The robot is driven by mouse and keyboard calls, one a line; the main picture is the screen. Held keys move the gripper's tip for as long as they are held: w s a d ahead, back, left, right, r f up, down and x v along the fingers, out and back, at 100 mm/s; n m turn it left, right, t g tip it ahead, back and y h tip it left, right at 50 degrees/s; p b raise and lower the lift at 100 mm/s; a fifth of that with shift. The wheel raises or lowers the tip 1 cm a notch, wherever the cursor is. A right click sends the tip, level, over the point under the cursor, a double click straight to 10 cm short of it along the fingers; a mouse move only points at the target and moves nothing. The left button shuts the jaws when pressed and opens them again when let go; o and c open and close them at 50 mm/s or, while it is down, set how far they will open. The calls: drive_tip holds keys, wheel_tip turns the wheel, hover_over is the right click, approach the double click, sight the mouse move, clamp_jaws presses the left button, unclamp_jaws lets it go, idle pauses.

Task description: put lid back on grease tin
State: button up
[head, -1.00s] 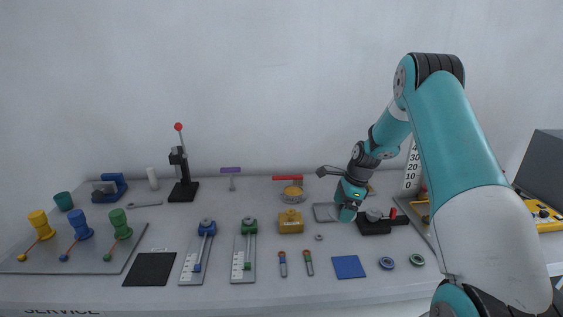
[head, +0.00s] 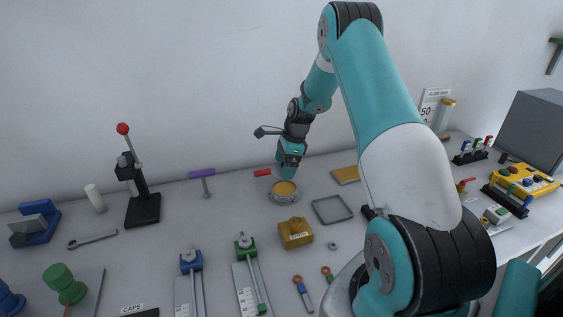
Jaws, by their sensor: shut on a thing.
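The grease tin (head: 284,198) is a low round grey tin standing open on the bench, with yellow-orange grease showing inside. My gripper (head: 287,177) points down at the tin's far side, just above or behind its rim; I cannot tell whether it touches. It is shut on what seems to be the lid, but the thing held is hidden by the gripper. No loose lid shows on the bench.
A red handle (head: 262,173) sticks out left of my gripper, close behind the tin. A purple T-handle (head: 202,175) stands further left. A brass block (head: 295,233) lies in front. A grey square frame (head: 332,209) and a yellow plate (head: 345,175) lie right.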

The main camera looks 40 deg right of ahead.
drive_tip(key=b, duration=0.4)
hover_over(281, 189)
drive_tip(key=d, duration=0.1)
drive_tip(key=f, duration=0.4)
drive_tip(key=shift+s+f, duration=0.15)
drive_tip(key=shift+s, duration=0.1)
drive_tip(key=shift+f, duration=0.85)
drive_tip(key=shift+r+p, duration=0.15)
drive_tip(key=shift+p, duration=0.35)
drive_tip(key=shift+f, duration=0.2)
idle(1.0)
drive_tip(key=o, duration=0.6)
drive_tip(key=shift+r+p, duration=0.15)
drive_tip(key=shift+p, duration=0.2)
